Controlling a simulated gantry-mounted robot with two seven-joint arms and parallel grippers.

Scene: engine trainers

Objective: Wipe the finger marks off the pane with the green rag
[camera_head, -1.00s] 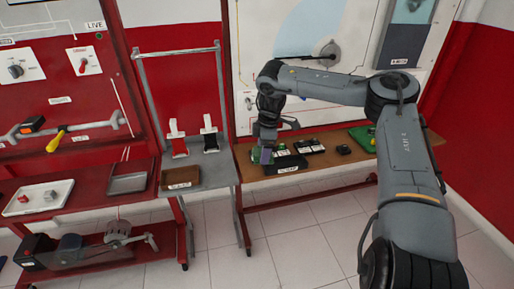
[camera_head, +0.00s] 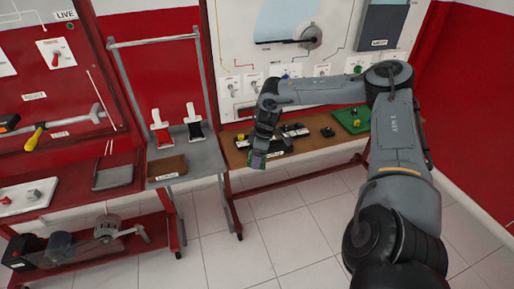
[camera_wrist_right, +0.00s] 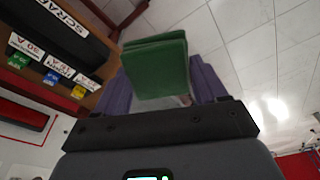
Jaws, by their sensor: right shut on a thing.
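The green rag (camera_wrist_right: 156,68) is a folded, block-like piece between the purple fingers of my right gripper (camera_wrist_right: 160,85) in the right wrist view. My right gripper (camera_head: 258,160) is shut on it, near the front left of the wooden bench in the head view. A small patch of the rag (camera_head: 256,162) shows there. The pane appears to be the pale blue area (camera_head: 285,22) on the white wall board, above and behind the gripper. Finger marks cannot be made out at this size. My left gripper is in neither view.
The wooden bench (camera_head: 310,143) carries a black box marked SCRAP (camera_wrist_right: 60,30), labelled slots, and a green mat (camera_head: 352,121). Tiled floor lies open in front.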

